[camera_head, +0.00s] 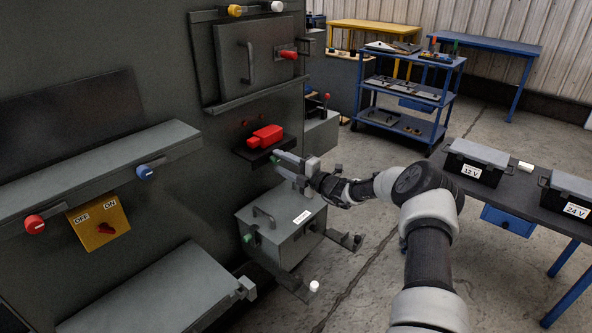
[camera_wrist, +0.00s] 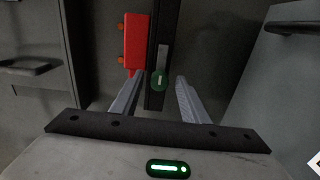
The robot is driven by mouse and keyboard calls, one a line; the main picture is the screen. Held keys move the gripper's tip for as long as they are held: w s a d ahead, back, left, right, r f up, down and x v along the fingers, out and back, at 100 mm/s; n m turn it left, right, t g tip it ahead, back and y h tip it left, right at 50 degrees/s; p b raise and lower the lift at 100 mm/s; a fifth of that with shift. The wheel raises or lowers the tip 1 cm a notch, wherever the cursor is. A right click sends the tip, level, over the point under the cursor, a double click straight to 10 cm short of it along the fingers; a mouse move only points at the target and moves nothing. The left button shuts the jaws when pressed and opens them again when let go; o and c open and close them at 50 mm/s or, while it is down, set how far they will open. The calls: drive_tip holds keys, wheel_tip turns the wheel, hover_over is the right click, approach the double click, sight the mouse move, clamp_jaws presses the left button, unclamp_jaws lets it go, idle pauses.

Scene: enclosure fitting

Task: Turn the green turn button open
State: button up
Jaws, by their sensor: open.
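A red block (camera_head: 265,137) sits on the ledge, close to the fingers. Below is a grey box (camera_head: 285,222) with a handle and a white label. A hatch (camera_head: 255,62) with a red knob is above. The table with black cases (camera_head: 475,163) stands at the right.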

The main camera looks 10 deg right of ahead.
drive_tip(key=p+v, duration=0.1)
drive_tip(key=v, duration=1.6)
drive_tip(key=shift+p, duration=0.35)
